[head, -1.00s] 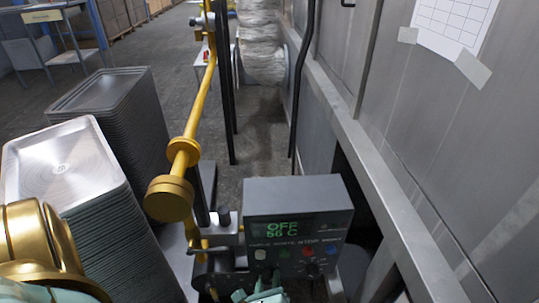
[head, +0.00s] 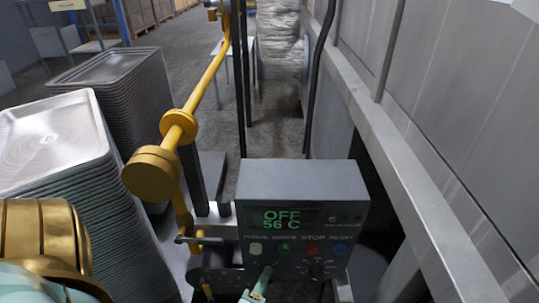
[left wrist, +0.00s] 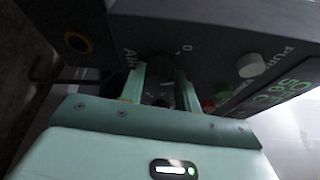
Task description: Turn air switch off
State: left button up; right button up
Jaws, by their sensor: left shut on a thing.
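The grey control box (head: 300,182) stands in front of me with a green display (head: 281,219) reading OFF and 56 C. My teal left gripper (head: 258,284) reaches up to the lower left of its panel. In the left wrist view, the gripper's fingers (left wrist: 160,76) are closed around the dark air switch (left wrist: 158,92), beside the label AIR and a 0 mark. The fingers and shadow hide much of the switch, so its exact setting is unclear. My right gripper is not in view.
White, green, red and blue buttons (head: 312,249) sit in a row below the display. A yellow pipe with round flanges (head: 180,128) rises left of the box. Tall stacks of metal trays (head: 48,145) stand at left. A steel wall (head: 465,110) runs along the right.

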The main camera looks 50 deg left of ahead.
pick_arm(q)
jog(key=shift+f+n+t+y, duration=0.1)
jog(key=shift+n+t+y, duration=0.2)
jog(key=shift+n, duration=0.7)
jog(key=shift+f+n+t+y, duration=0.1)
jog(key=shift+n+t+y, duration=0.2)
jog(key=shift+n, duration=0.7)
jog(key=o, duration=1)
